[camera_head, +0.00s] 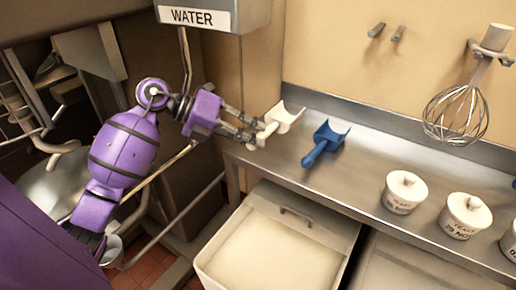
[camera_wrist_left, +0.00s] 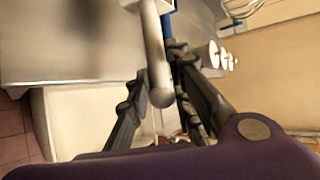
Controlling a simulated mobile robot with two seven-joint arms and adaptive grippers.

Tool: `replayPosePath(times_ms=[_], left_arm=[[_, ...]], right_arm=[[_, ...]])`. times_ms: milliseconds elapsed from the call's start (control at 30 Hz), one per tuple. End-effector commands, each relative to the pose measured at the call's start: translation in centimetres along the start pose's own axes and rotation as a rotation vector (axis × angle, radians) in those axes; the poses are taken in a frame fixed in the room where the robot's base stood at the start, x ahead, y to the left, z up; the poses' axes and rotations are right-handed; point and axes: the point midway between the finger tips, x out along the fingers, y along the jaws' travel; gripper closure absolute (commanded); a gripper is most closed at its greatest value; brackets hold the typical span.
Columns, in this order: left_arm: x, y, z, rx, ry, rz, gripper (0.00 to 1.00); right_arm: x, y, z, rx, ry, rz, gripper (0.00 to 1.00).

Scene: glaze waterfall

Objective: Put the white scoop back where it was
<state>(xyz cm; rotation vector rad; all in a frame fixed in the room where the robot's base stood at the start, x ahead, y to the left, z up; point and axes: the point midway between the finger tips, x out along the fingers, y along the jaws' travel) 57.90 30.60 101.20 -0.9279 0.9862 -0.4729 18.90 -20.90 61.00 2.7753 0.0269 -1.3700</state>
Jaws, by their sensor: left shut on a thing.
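The white scoop (camera_head: 281,118) is at the left end of the steel counter, its bowl toward the back and its handle toward my left gripper (camera_head: 252,133). My left gripper is shut on the scoop's handle. In the left wrist view the white handle (camera_wrist_left: 155,65) runs between the fingers (camera_wrist_left: 158,92), its rounded end toward me. I cannot tell whether the scoop touches the counter. My right gripper is not in view.
A blue scoop (camera_head: 325,142) lies on the counter (camera_head: 358,160) just right of the white one. Several white lidded tubs, including one (camera_head: 404,192), stand further right. A whisk (camera_head: 455,115) hangs on the wall. An open white bin (camera_head: 285,240) is below the counter. A WATER box (camera_head: 205,16) hangs above.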

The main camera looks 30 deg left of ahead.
Motion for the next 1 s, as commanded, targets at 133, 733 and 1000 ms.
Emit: replayPosePath(times_ms=[133,733,1000], left_arm=[[1.6,0.9,0.6,0.002,-0.002,-0.002,1.0],[4.5,4.4,0.4,0.003,-0.002,0.001,1.0],[4.7,4.9,0.2,0.002,-0.001,0.002,0.79]], right_arm=[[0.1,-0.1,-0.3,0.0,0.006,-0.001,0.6],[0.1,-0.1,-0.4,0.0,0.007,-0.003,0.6],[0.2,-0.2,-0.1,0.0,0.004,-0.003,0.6]])
